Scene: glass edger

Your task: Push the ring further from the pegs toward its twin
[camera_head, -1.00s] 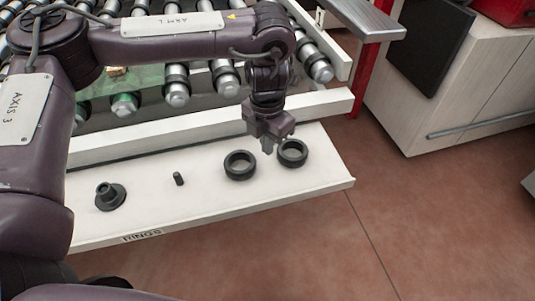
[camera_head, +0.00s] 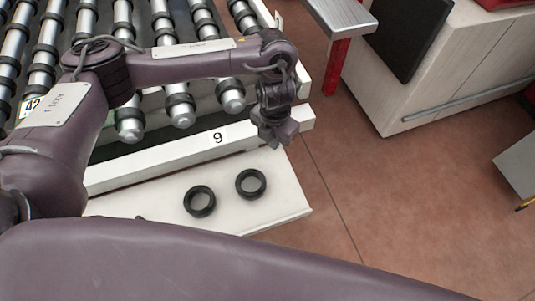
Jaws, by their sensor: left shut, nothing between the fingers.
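Two black rings lie flat on the white shelf (camera_head: 275,205). The ring further from the pegs (camera_head: 251,173) is the right one. Its twin (camera_head: 199,213) lies to its left and slightly nearer, with a small gap between them. My left gripper (camera_head: 279,143) is shut and empty, pointing down. It appears behind and to the right of the right ring, near the end of the white rail, apart from the ring. A small dark tip, perhaps a peg (camera_head: 140,217), just shows at the left; the rest of the peg area is hidden behind my arm. My right gripper is out of view.
A white rail (camera_head: 170,161) marked 9 runs behind the shelf, with conveyor rollers (camera_head: 181,115) beyond it. The shelf ends at the right over open brown floor (camera_head: 370,210). A pale cabinet (camera_head: 400,95) stands at the back right.

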